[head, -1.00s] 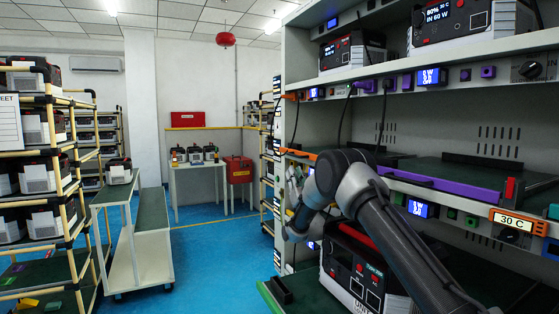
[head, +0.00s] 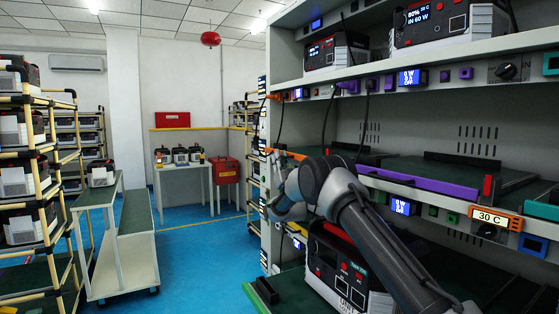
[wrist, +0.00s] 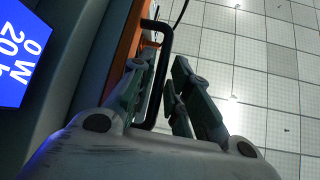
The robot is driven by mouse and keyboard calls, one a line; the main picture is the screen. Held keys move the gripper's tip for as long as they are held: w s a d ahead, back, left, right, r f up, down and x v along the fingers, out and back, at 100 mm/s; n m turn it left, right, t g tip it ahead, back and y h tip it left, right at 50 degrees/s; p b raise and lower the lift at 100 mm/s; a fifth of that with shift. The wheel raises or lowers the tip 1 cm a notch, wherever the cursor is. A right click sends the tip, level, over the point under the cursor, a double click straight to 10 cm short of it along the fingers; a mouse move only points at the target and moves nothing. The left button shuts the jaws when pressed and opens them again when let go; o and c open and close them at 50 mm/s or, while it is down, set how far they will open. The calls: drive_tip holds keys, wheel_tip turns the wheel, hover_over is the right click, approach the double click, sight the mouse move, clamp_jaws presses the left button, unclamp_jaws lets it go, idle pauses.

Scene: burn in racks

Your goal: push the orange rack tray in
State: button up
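The orange rack tray (head: 286,154) shows as a short orange front edge on the middle shelf of the rack, at its far end. In the wrist view its orange front (wrist: 130,36) is at the upper left, with a black bar handle (wrist: 167,45) standing out from it. My gripper (head: 278,180) is at this tray front, partly hidden by my own arm. In the wrist view my gripper (wrist: 162,80) has its fingers on either side of the handle, close against it, and looks shut on it. The tray's depth in the shelf is hidden.
A purple-edged tray (head: 417,181) sits nearer on the same shelf. A power station (head: 337,270) stands on the shelf below, under my arm. A blue display (wrist: 20,52) is beside my gripper. A cart (head: 133,245) stands left; blue floor between is clear.

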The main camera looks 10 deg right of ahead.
clamp_jaws()
drive_tip(key=shift+w+d, duration=0.25)
drive_tip(key=shift+d, duration=0.45)
drive_tip(key=shift+w+d, duration=0.2)
drive_tip(key=shift+d, duration=0.5)
drive_tip(key=shift+w+d, duration=0.25)
drive_tip(key=shift+d, duration=0.45)
drive_tip(key=shift+r, duration=0.1)
drive_tip(key=shift+o, duration=0.8)
unclamp_jaws()
drive_tip(key=shift+d, duration=0.1)
